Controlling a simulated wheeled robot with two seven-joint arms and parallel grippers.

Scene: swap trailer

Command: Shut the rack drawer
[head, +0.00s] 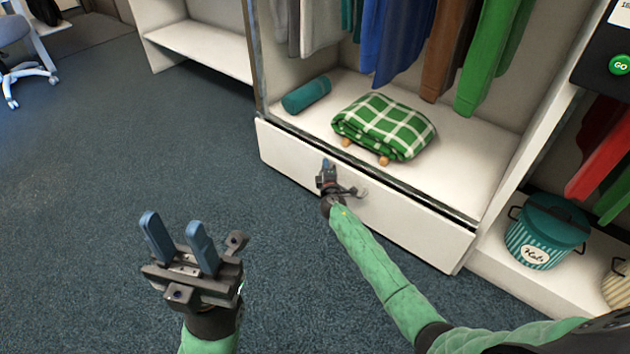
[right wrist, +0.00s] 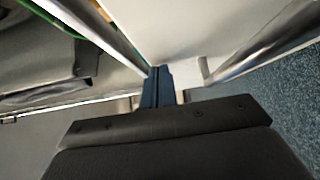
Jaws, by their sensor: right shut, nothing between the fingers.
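The rack drawer (head: 415,238) is the wide white front at the bottom of the clothes rack in the head view. A dark gap runs along its top edge, below the shelf; how far it stands out is hard to tell. My right gripper (head: 326,165) is shut and empty, with its fingertips at the upper middle of the drawer front. In the right wrist view its blue fingers (right wrist: 157,75) are together beside a white panel; whether they touch it I cannot tell. My left gripper (head: 175,226) is open and empty, above the carpet, well left of the drawer.
On the rack shelf (head: 465,145) lie a green checked blanket (head: 385,124) and a teal roll (head: 306,95), with clothes hanging above. A teal lidded bin (head: 545,232) stands at right. An office chair (head: 22,60) is far left. The carpet (head: 110,140) at left is clear.

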